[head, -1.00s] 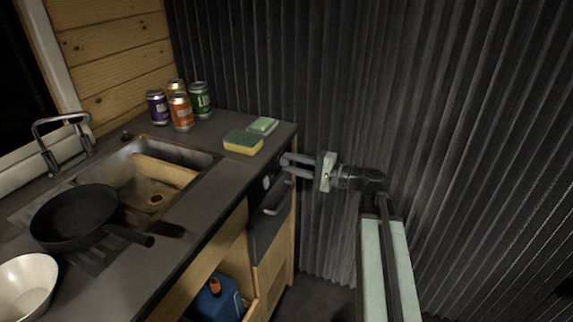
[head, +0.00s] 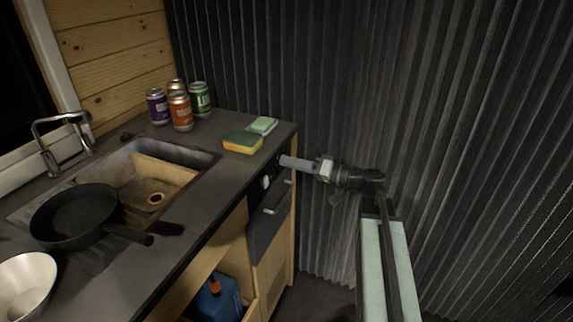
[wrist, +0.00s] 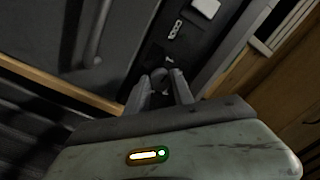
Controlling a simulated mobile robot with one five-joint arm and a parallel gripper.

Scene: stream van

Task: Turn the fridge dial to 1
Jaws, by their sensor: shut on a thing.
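The fridge (head: 268,232) has a dark front with a handle (head: 274,207), set under the right end of the counter. Its control panel (head: 262,188) runs along the top of the front. My gripper (head: 283,161) reaches the panel from the right. In the wrist view, my gripper (wrist: 162,80) has its two fingers closed around the small dark dial (wrist: 161,78) on the panel. The fingers hide most of the dial, so its mark and setting cannot be read. In the head view the fingers overlap and the dial cannot be made out.
The counter (head: 196,200) carries a sponge (head: 243,142), several cans (head: 181,112), a pan (head: 75,215) and a bowl (head: 25,285). In the wrist view, a white square (wrist: 205,8) and a small switch strip (wrist: 175,30) lie further along the panel. A corrugated wall (head: 420,100) stands behind my arm.

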